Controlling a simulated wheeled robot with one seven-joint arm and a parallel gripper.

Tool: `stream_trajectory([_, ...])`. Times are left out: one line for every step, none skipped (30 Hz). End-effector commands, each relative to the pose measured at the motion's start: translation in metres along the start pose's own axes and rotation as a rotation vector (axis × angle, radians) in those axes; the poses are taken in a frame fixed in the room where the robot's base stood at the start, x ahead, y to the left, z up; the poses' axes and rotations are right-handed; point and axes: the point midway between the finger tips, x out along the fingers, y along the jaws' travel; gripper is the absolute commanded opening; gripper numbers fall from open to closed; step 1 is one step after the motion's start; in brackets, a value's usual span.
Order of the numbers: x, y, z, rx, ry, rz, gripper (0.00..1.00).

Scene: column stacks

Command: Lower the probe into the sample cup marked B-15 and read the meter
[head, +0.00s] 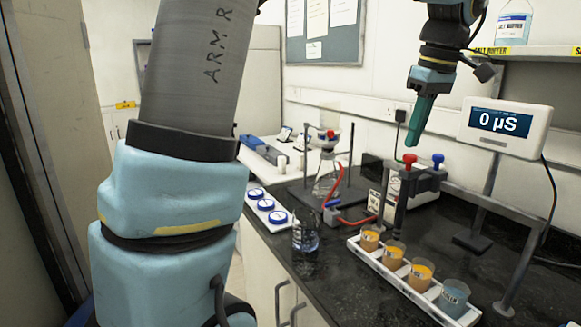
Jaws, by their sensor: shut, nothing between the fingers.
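The meter (505,124) on a stand at the right reads 0 µS. A dark probe holder (403,190) with a red knob (409,159) and a blue knob (438,160) sits on a grey rail above the cup rack. Its lower end hangs near the cups; whether it enters one is unclear. The white rack (381,268) holds several cups: orange ones (370,238), (393,254), (420,273) and a blue-grey one (453,297) at the front. Their labels are too small to read, so B-15 cannot be picked out. My gripper (411,142) is shut and empty, pointing down just above the red knob.
A flask (326,178) with red tubing is behind. The rail's front post (518,272) stands right of the rack. A shelf (530,52) with a bottle is above.

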Motion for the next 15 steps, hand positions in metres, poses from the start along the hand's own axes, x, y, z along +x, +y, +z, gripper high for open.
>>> stream_trajectory([0.001,0.000,0.000,0.000,0.000,0.000,0.00])
stream_trajectory([0.001,0.000,0.000,0.000,0.000,0.000,0.00])
stream_trajectory([0.002,0.000,0.000,0.000,0.000,0.000,0.00])
stream_trajectory([0.003,0.000,0.001,0.000,0.000,0.000,0.00])
stream_trajectory([0.004,0.000,0.001,0.000,0.000,0.000,0.00])
stream_trajectory([0.005,0.000,0.001,0.000,0.000,0.000,0.00])
stream_trajectory([0.006,0.000,0.001,0.000,0.000,0.000,0.00])
stream_trajectory([0.008,0.000,0.002,0.000,0.000,0.000,0.00])
stream_trajectory([0.009,0.000,0.002,0.000,0.000,0.000,0.00])
stream_trajectory([0.011,0.000,0.002,0.000,0.000,0.000,0.00])
stream_trajectory([0.012,0.000,0.002,0.000,0.000,-0.001,0.00])
stream_trajectory([0.013,0.000,0.003,0.000,0.000,-0.001,0.00])
stream_trajectory([0.014,0.000,0.003,0.000,0.000,-0.001,0.00])
stream_trajectory([0.015,0.000,0.003,0.000,0.000,-0.001,0.00])
stream_trajectory([0.017,0.000,0.003,0.000,0.000,-0.001,0.00])
